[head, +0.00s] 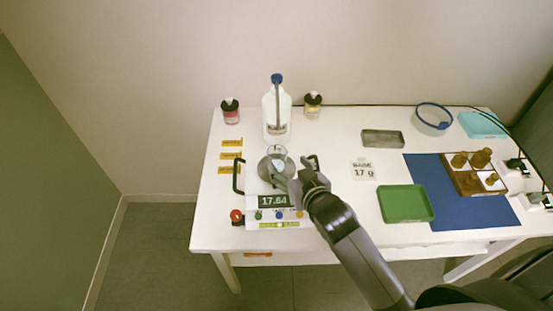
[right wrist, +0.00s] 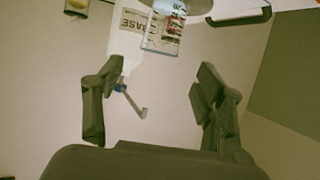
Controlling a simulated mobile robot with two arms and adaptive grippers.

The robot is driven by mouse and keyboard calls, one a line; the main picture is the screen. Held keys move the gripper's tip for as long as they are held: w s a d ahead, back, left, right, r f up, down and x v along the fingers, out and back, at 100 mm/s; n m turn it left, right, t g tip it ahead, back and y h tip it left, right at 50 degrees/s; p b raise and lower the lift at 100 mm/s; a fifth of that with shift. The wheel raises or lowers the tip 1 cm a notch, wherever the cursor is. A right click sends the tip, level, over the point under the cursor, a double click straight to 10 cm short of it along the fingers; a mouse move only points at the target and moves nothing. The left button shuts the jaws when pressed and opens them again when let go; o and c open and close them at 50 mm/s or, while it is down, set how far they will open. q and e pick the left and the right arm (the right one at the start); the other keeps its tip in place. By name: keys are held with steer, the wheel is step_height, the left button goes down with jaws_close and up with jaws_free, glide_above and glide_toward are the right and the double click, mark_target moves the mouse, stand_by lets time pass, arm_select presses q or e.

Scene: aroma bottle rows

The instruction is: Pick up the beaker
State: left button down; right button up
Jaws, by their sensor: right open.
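The clear glass beaker (head: 277,151) stands on the round metal pan (head: 267,170) of the scale, whose display (head: 273,201) reads about 17.84. In the right wrist view the beaker (right wrist: 161,36) appears upside down, with dark markings on its wall. My right gripper (head: 288,179) is over the front right part of the scale, and its fingers partly cover the pan. In the right wrist view the right gripper (right wrist: 160,75) is open and empty, with the beaker beyond its fingertips, roughly between them. My left gripper is not in view.
A tall bottle with a blue top (head: 277,110) stands just behind the beaker. Small jars stand at its left (head: 230,112) and right (head: 313,106). Dark handles (head: 238,177) rise beside the scale. A green tray (head: 406,204) and a "17 g" card (head: 363,170) lie to the right.

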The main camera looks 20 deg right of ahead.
mark_target(274, 150)
steer(key=shift+p+x, duration=0.65)
steer(key=shift+x, duration=4.1)
steer(key=shift+s+f, duration=0.1)
steer(key=shift+f, duration=0.05)
steer(key=shift+c, duration=0.3)
